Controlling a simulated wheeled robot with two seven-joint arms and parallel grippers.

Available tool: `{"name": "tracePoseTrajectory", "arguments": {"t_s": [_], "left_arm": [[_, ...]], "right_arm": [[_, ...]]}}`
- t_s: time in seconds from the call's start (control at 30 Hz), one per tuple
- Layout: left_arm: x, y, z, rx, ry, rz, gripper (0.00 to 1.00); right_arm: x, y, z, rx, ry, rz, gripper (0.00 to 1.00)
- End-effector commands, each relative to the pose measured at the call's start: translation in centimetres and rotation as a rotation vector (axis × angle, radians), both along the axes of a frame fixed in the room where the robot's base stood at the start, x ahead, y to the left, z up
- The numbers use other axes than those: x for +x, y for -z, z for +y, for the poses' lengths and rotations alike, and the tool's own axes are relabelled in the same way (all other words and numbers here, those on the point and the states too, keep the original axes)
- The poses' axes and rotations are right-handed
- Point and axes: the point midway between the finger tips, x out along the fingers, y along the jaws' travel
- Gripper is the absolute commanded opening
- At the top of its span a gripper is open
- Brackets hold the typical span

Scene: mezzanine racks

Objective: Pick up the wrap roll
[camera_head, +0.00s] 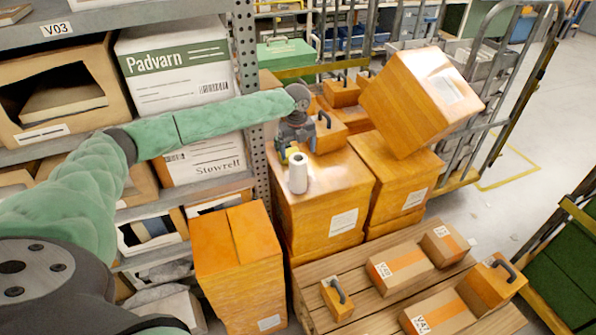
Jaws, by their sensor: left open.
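The wrap roll (298,173) is a small white cylinder with a hole in its top. It stands upright on top of an orange box (330,195) near the middle of the view. My left arm reaches in from the left in a green sleeve. My left gripper (296,150) points down just behind and above the roll in the picture, open. The roll hides part of the fingertips, so I cannot tell whether they touch it. My right gripper is not in view.
Orange boxes with black handles (341,91) stand behind the gripper. A large tilted box (418,98) leans at the right. A shelf rack (249,50) with cartons lies left. A pallet (375,322) with parcels is in front. Clear floor (530,110) lies at the right.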

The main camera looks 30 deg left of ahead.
Motion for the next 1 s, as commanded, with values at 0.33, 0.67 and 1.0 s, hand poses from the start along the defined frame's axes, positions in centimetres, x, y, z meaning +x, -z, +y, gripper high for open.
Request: {"name": "tracePoseTrajectory", "arguments": {"t_s": [0.33,0.67,1.0], "left_arm": [[-0.7,0.0,0.2,0.015,0.344,0.036,0.84],[-0.6,2.1,0.1,0.015,0.371,0.036,0.84],[-0.2,4.3,0.0,0.016,0.368,0.036,0.84]], "right_arm": [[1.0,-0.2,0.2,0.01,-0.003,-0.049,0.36],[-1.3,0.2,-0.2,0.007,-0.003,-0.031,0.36],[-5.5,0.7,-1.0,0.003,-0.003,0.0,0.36]]}}
